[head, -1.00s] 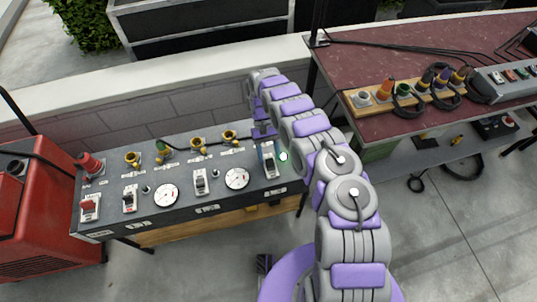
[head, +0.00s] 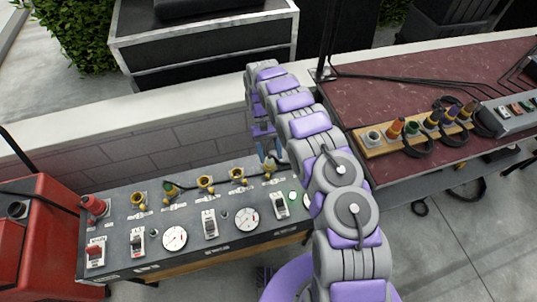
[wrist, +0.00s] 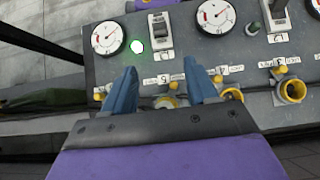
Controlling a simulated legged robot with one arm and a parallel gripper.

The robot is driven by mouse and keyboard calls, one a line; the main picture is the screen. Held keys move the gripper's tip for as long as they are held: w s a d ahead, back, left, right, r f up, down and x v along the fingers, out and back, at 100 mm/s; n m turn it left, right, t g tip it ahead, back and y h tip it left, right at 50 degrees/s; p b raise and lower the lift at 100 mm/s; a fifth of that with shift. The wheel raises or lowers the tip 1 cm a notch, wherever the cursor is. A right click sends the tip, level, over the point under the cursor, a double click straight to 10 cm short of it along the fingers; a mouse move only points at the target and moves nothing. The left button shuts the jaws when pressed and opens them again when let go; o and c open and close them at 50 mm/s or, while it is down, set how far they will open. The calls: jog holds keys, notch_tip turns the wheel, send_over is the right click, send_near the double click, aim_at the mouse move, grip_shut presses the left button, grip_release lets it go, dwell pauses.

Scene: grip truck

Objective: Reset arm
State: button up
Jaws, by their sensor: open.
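My arm, grey and purple, reaches forward over the right part of a dark control panel (head: 190,240) in the head view. My gripper (wrist: 160,88) shows in the wrist view with two blue fingers spread apart and nothing between them. It also shows in the head view (head: 268,155), partly hidden by my arm. The fingers are above the panel's row of yellow sockets; one yellow socket (wrist: 167,102) shows just beyond the gripper body, partly covered. I cannot tell whether the fingers touch the panel. A green light (wrist: 136,46) is lit beside a switch (wrist: 159,30).
A red machine (head: 40,235) stands at the left. A dark red table (head: 415,80) with a wooden strip of colored plugs (head: 420,130) is at the right. A low wall (head: 150,150) runs behind the panel. Black boxes (head: 205,40) stand behind it.

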dwell(0.4)
jog(key=s+d+r+m+t, duration=0.1)
jog(key=s+d+r, duration=0.25)
jog(key=r, duration=0.45)
jog(key=s+d+r+m+t, duration=0.1)
jog(key=s+d+r, duration=0.25)
jog(key=r, duration=0.45)
jog(key=s+d+r+m+t, duration=0.1)
jog(key=s+d+r, duration=0.3)
jog(key=r, duration=0.5)
jog(key=s+d+r+t+y, duration=0.1)
jog(key=s+r, duration=0.1)
jog(key=s, duration=1)
jog(key=s+d+r+t+y, duration=0.1)
jog(key=s+t, duration=0.1)
jog(key=s, duration=1.1)
jog(key=shift+r, duration=0.4)
